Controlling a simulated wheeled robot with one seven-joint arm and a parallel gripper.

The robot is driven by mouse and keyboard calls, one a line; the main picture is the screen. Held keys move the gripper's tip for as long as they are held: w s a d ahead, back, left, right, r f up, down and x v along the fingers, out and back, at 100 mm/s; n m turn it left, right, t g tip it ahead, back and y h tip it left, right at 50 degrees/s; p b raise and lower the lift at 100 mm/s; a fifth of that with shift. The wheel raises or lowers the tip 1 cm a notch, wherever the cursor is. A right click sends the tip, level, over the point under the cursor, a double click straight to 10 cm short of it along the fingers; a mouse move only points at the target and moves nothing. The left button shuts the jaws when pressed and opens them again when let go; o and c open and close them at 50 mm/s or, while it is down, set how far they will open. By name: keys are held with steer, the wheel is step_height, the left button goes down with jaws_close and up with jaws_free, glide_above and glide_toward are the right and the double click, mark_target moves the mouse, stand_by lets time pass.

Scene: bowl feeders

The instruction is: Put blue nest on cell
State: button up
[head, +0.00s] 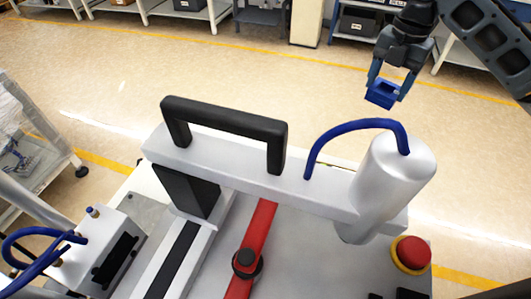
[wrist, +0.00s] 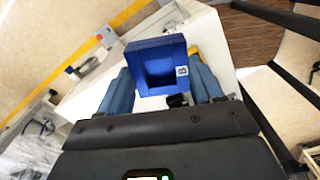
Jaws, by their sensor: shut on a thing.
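The blue nest is a small square blue block with a hollow. My gripper (head: 388,92) is shut on the blue nest (head: 380,94) and holds it in the air at the upper right of the head view. In the wrist view the blue nest (wrist: 158,48) sits between the two fingers of my gripper (wrist: 165,92), with its hollow facing the camera and a letter B on its right edge. The cell appears to be the grey machine (head: 310,240) in the foreground of the head view. The nest is beyond it and apart from it.
The machine carries a black handle (head: 225,117), a silver cylinder (head: 392,180) with a blue hose, a red bar (head: 258,225) and a red stop button (head: 411,252). Shelves (head: 185,12) line the back. A clear-walled stand (head: 30,120) is at left. Open floor lies between.

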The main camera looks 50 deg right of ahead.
steer(key=w+a+f+n, duration=0.1)
steer(key=w+a+f, duration=0.3)
steer(key=a+f, duration=0.1)
steer(key=w+a+f+n, duration=0.1)
steer(key=w+a+f, duration=0.3)
steer(key=w+a, duration=0.1)
steer(key=w+a+f+n, duration=0.2)
steer(key=w+a+f, duration=0.2)
steer(key=a+f, duration=0.1)
steer(key=shift+w+a+f, duration=0.35)
steer(key=shift+a, duration=0.2)
steer(key=shift+w+f+p, duration=0.1)
steer(key=shift+f+p, duration=0.1)
steer(key=shift+p, duration=0.1)
steer(key=shift+f, duration=1.9)
steer(key=shift+f, duration=0.15)
steer(key=o, duration=1.2)
step_height(320, 180, up, 12)
steer(key=shift+a+r+p, duration=0.1)
steer(key=shift+r+p, duration=0.05)
steer(key=shift+p, duration=0.75)
